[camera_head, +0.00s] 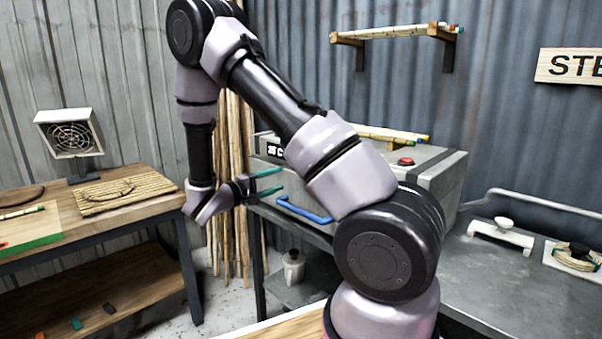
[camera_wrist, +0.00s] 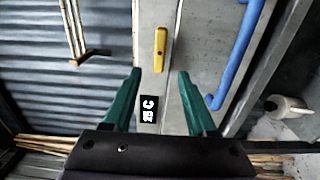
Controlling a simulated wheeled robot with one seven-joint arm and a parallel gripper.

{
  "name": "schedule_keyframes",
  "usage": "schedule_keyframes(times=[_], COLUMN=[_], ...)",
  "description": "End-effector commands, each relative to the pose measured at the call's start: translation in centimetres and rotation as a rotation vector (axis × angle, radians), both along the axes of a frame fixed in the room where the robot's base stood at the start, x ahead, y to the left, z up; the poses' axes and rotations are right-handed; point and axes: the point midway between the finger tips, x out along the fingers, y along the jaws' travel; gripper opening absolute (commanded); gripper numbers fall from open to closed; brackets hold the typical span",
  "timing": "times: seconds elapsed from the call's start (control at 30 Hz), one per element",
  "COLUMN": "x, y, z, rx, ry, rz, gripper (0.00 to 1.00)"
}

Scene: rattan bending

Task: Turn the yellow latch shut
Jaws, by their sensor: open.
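The yellow latch (camera_wrist: 161,48) shows in the wrist view as a short bar on the grey front of the steam box, lengthwise up the picture. My gripper (camera_wrist: 161,72) is open, with its two green fingers on either side of the latch's line in that view. The fingers look apart from the latch, and nothing is between them. In the head view my gripper (camera_head: 271,183) is at the left end of the grey steam box (camera_head: 432,172). The latch is not visible in the head view.
A blue handle (camera_head: 303,210) runs along the box front and shows beside the latch in the wrist view (camera_wrist: 240,55). A red button (camera_head: 406,161) is on the box top. Bamboo poles (camera_head: 232,130) stand behind my gripper. A wooden workbench (camera_head: 150,205) is at left.

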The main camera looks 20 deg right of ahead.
Motion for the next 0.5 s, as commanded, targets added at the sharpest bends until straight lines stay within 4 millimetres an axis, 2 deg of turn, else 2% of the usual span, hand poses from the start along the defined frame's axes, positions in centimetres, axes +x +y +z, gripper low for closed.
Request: schedule_keyframes(times=[0.5], x=[2.8], y=[-8.2], z=[0.1], rx=[0.002], ry=[0.0], rz=[-0.006], gripper=[0.57])
